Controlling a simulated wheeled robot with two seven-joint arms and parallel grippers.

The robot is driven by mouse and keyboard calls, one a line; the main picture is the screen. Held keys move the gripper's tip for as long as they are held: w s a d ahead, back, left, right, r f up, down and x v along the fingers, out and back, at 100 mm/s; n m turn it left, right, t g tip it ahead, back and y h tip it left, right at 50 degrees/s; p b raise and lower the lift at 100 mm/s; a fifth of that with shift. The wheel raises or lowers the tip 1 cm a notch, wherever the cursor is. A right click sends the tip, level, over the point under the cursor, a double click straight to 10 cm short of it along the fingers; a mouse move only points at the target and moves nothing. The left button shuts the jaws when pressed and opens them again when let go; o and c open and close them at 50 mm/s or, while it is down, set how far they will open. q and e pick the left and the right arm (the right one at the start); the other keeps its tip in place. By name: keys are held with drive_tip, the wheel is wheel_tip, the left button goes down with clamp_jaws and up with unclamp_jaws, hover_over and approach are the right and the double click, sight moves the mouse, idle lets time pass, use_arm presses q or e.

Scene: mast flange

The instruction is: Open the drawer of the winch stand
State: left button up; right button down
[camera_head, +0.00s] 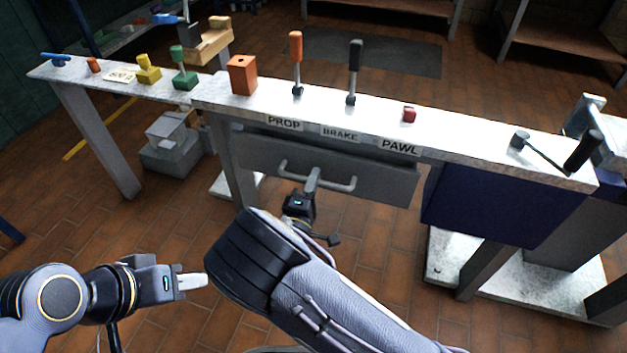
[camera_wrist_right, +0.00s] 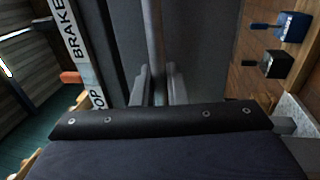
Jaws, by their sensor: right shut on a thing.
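On the top (camera_head: 470,131) stand an orange lever (camera_head: 296,60), a black lever (camera_head: 354,70), a red button (camera_head: 409,115) and an orange block (camera_head: 242,75). A crank (camera_head: 550,155) is at the right, above a dark blue panel (camera_head: 480,205). Tiled floor before the drawer is open.

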drive_tip(key=r+v, duration=0.1)
drive_tip(key=v, duration=0.8)
drive_tip(key=shift+s+a+r, duration=0.2)
drive_tip(key=shift+s+r, duration=0.15)
drive_tip(key=shift+s, duration=0.1)
drive_tip(key=c, duration=1.5)
unclamp_jaws()
drive_tip(key=shift+c, duration=0.2)
drive_tip(key=b+v, duration=0.2)
drive_tip(key=v, duration=0.5)
drive_tip(key=shift+s+b, duration=0.35)
drive_tip(key=shift+b, duration=0.05)
